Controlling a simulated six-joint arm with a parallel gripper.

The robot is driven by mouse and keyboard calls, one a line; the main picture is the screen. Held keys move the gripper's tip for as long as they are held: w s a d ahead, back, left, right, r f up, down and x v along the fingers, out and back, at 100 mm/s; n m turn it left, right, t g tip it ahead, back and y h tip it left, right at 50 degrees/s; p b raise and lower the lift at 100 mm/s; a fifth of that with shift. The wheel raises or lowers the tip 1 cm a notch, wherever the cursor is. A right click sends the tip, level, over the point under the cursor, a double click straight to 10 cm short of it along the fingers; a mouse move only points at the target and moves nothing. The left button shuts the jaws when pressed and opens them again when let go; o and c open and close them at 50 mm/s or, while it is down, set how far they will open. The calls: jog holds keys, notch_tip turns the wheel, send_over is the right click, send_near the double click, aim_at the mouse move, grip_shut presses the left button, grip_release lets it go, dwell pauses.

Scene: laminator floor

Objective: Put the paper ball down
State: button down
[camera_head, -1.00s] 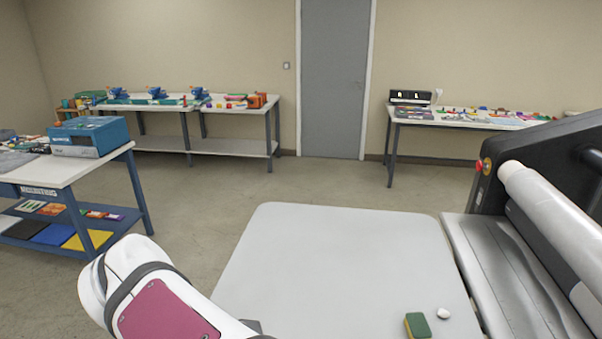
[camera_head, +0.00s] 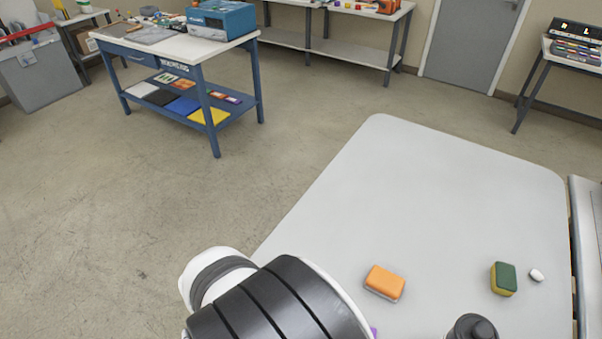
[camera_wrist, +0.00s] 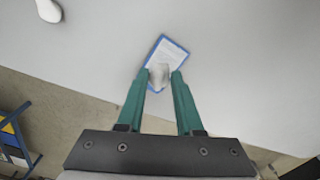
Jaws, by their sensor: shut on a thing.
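In the wrist view my gripper (camera_wrist: 160,78) has its two green fingers shut on a small whitish crumpled paper ball (camera_wrist: 159,75). Behind the ball is a white rectangle with a blue border (camera_wrist: 167,51), lying on the pale surface. I cannot tell how high the ball is above it. In the head view the pale grey tabletop (camera_head: 430,190) spreads ahead. My arm covers its near left part, and my fingers and the ball are hidden there.
An orange block (camera_head: 385,282), a green and yellow sponge (camera_head: 503,279) and a small white lump (camera_head: 536,274) lie on the near right. A dark rounded object (camera_head: 472,328) stands at the bottom edge. The far tabletop is clear. A blue workbench (camera_head: 190,50) stands apart at the left.

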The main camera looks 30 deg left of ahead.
jog(key=f, duration=0.3)
jog(key=a+f, duration=0.1)
jog(key=shift+s+f, duration=0.35)
jog(key=c, duration=0.6)
grip_release()
jog(key=shift+f, duration=0.1)
jog(key=shift+o, duration=0.2)
